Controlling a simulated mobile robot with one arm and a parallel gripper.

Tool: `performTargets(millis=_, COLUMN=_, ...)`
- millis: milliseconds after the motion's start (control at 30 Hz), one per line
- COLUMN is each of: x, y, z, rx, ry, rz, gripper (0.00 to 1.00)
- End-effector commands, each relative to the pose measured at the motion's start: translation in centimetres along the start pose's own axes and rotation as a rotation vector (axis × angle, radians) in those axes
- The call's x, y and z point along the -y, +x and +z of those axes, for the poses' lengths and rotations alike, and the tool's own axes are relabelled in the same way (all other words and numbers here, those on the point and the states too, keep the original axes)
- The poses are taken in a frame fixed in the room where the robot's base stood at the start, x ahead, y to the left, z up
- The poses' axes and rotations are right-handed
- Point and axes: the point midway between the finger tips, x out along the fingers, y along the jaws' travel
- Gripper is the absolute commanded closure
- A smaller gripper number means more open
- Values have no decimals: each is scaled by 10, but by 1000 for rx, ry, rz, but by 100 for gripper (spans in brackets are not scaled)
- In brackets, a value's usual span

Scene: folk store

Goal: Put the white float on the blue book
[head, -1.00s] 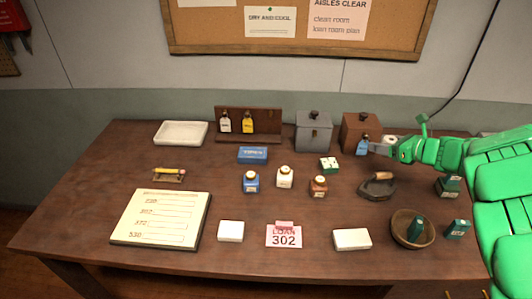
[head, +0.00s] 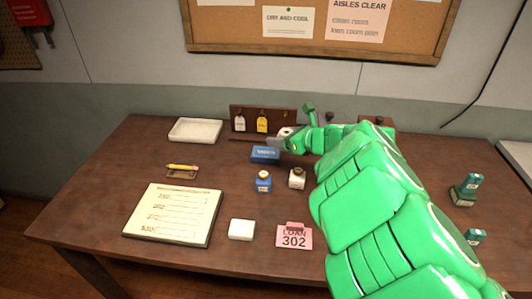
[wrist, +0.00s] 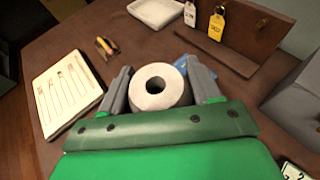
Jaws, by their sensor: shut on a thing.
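The white float (wrist: 148,88), a short white cylinder with a dark central hole, is between the two grey fingers of my gripper (wrist: 160,90) in the wrist view. My gripper (head: 284,140) is shut on it. In the head view the float (head: 285,132) shows small, just behind and above the right part of the blue book (head: 265,154). The blue book lies flat on the table. In the wrist view only a bit of blue (wrist: 181,64) shows behind the float and fingers, so I cannot tell the gap between float and book.
A blue ink bottle (head: 263,181) and a white one (head: 297,178) stand in front of the book. A white tray (head: 195,130) is at back left. My arm hides much of the right side.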

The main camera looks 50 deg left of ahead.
Motion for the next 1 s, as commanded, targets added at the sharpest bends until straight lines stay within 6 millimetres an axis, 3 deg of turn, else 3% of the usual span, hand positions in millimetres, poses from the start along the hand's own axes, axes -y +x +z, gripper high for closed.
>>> performTargets(millis=100, x=-19, y=14, z=6, rx=1, ry=-9, rz=16, gripper=68)
performTargets(millis=300, x=-30, y=24, z=10, rx=2, ry=-13, rz=26, gripper=68)
performTargets(millis=1000, x=2, y=71, z=4, rx=3, ry=-11, rz=29, gripper=68)
